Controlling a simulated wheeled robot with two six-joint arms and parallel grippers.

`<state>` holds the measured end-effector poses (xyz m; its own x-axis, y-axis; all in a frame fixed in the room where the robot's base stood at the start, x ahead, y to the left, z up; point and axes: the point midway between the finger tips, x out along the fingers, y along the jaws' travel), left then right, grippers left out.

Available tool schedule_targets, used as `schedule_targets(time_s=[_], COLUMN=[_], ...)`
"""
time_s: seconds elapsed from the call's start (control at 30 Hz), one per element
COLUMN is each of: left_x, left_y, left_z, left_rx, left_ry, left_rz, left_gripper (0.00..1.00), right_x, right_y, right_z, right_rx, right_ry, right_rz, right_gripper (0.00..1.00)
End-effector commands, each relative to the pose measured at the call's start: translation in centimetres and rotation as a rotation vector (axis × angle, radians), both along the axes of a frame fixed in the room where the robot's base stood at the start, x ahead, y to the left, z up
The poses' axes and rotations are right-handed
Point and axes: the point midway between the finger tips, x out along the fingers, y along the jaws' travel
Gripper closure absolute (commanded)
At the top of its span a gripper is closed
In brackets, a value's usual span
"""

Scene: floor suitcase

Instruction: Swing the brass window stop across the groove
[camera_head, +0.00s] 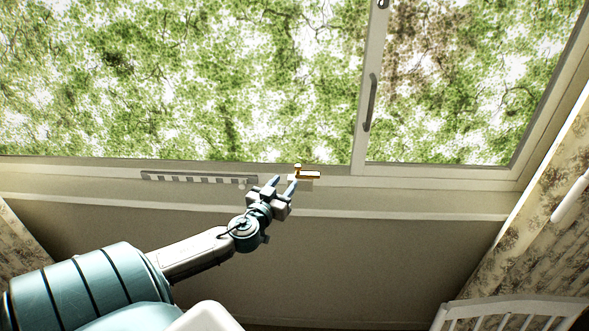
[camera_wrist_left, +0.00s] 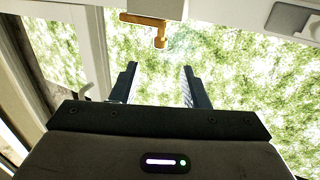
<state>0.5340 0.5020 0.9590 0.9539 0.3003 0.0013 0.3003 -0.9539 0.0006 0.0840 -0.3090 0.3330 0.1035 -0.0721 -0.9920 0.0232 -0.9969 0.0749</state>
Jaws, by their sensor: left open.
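The small brass window stop (camera_head: 308,174) sits on a pale base on the window's lower frame, its arm lying along the frame to the right. It also shows at the top of the left wrist view (camera_wrist_left: 146,20), beyond the fingertips, with a short knob at one end. The groove (camera_head: 335,180) runs along the lower frame; its detail is too small to tell. My left gripper (camera_head: 284,182) is open and empty, just below and left of the stop, apart from it. In the left wrist view its two fingers (camera_wrist_left: 160,72) stand apart with only window between them. My right gripper is not in view.
A slotted grey strip (camera_head: 200,179) lies on the frame left of the stop. The sliding window's upright with a dark handle (camera_head: 370,102) stands to the right. Patterned curtains (camera_head: 545,215) hang at both sides. A white slatted chair or rail (camera_head: 515,312) stands at lower right.

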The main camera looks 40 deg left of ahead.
Motion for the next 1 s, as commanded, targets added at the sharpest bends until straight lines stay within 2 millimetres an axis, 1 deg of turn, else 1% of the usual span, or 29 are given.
schedule_targets(time_s=[0.03,0.2,0.4,0.6,0.87,0.9,0.97,1.0], left_x=[0.9,3.7,6.2,7.3,7.5,7.5,7.5,7.5], left_y=[0.4,1.2,2.0,2.4,2.4,2.4,2.4,2.4], left_z=[0.4,0.4,0.3,0.0,0.0,0.0,0.0,0.0], left_rx=[-0.003,-0.003,-0.001,-0.002,0.0,0.0,0.0,0.0], left_ry=[-0.003,-0.002,0.0,0.002,0.001,0.001,0.001,0.001], left_rz=[0.005,0.005,0.004,0.002,0.002,0.002,0.002,0.002], left_gripper=[0.59,0.59,0.59,0.59,0.59,0.61,0.73,0.8], right_x=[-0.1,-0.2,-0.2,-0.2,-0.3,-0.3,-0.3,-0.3], right_y=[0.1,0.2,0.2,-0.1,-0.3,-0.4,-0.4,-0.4], right_z=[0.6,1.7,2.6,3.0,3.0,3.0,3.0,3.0], right_rx=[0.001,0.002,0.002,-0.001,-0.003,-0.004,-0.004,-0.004], right_ry=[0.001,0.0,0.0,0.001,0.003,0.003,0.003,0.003], right_rz=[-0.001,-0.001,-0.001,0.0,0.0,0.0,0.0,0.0], right_gripper=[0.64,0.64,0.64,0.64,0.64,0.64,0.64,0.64])
